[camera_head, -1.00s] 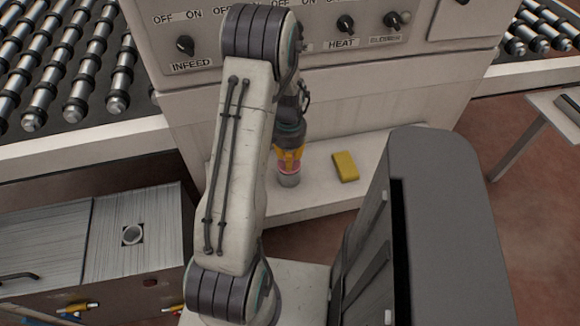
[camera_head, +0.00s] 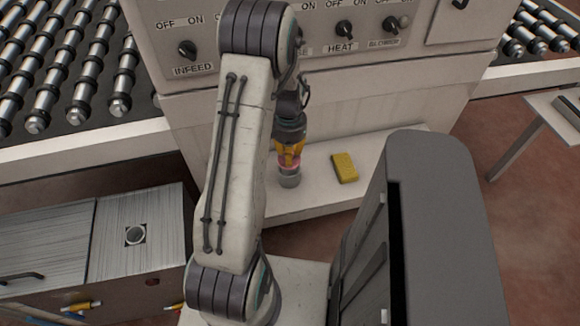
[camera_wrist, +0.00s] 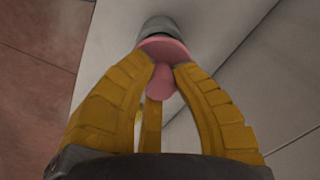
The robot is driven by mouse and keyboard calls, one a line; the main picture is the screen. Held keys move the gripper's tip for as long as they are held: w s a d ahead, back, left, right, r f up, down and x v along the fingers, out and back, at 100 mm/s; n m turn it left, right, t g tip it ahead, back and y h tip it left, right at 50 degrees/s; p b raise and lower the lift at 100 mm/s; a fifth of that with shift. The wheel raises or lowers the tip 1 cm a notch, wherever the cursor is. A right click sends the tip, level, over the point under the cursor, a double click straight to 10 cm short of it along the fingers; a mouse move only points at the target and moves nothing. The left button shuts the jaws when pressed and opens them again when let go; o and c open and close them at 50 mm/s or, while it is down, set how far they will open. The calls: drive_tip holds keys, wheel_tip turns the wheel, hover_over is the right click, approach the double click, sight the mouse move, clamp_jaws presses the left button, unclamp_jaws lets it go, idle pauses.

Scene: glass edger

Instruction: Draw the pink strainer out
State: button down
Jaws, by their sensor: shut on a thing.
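The pink strainer (camera_wrist: 164,48) shows in the wrist view as a pink rim with a rounded knob, at the top of a grey cylindrical holder (camera_wrist: 157,25). My gripper (camera_wrist: 165,68) has its yellow fingers closed around the knob. In the head view my gripper (camera_head: 289,155) points down over the ledge, with a thin band of the pink strainer (camera_head: 290,165) below its fingers. The grey holder (camera_head: 290,181) stands upright on the ledge under it. Whether part of the strainer is still inside the holder is hard to tell.
A yellow sponge-like block (camera_head: 344,167) lies on the pale ledge (camera_head: 330,195), right of the holder. The machine's knob panel (camera_head: 365,35) rises behind. Roller conveyors (camera_head: 70,60) flank the machine.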

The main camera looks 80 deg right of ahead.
drive_tip(key=shift+r+p, duration=1.4)
drive_tip(key=shift+r, duration=0.9)
drive_tip(key=shift+r, duration=0.1)
drive_tip(key=shift+r+p, duration=1.3)
drive_tip(key=shift+r, duration=0.65)
